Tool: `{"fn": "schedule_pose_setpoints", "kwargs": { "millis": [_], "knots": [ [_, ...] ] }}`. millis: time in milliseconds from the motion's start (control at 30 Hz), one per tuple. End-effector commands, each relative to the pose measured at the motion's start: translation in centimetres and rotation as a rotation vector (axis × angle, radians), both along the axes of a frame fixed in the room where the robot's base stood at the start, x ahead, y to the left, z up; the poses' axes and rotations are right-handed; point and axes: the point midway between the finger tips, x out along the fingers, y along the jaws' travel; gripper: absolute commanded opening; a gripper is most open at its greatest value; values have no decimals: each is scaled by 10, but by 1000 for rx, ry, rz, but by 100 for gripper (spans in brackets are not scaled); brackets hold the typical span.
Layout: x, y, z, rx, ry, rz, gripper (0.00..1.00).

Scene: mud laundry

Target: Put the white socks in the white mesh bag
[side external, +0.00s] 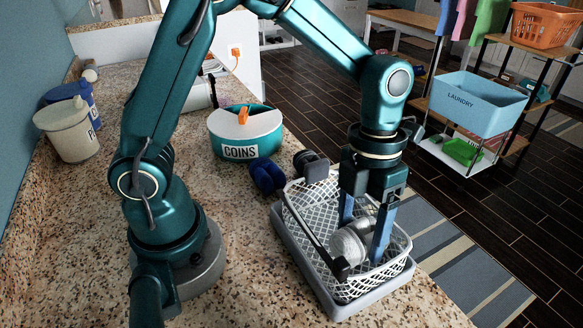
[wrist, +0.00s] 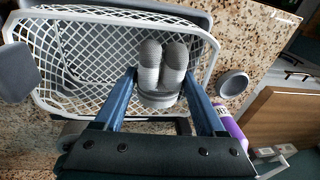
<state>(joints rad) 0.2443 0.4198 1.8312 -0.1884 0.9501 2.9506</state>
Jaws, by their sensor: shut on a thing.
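A rolled pair of white-grey socks (side external: 349,245) is between the fingers of my gripper (side external: 364,240), inside a white mesh basket (side external: 300,212). The wrist view shows the socks (wrist: 162,75) with two rounded ends side by side and my gripper (wrist: 163,90) shut on them, a blue finger on each side. The white mesh container (wrist: 90,57) looks like a rigid lattice basket; I see no separate soft bag. Whether the socks touch the basket floor is unclear. A dark bar-like handle (side external: 318,243) crosses the basket near the socks.
The basket stands in a grey tray (side external: 342,309) at the counter's edge. A dark blue sock pair (side external: 268,178) and a dark roll (side external: 311,165) lie behind it. A teal COINS tin (side external: 238,135) stands farther back. A small grey bowl (wrist: 233,84) is beside the basket.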

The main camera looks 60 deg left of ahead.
Motion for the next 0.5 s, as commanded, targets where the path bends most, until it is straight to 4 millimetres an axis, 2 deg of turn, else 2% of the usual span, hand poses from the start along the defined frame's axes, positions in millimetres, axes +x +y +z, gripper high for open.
{"fn": "schedule_pose_setpoints", "kwargs": {
  "millis": [100, 200, 500],
  "knots": [
    [-1, 0, -20, 2, 7, 0, 16],
    [-1, 0, -31, 2, 4, -1, 16],
    [0, 0, -34, 1, 1, 0, 16]
  ]
}}
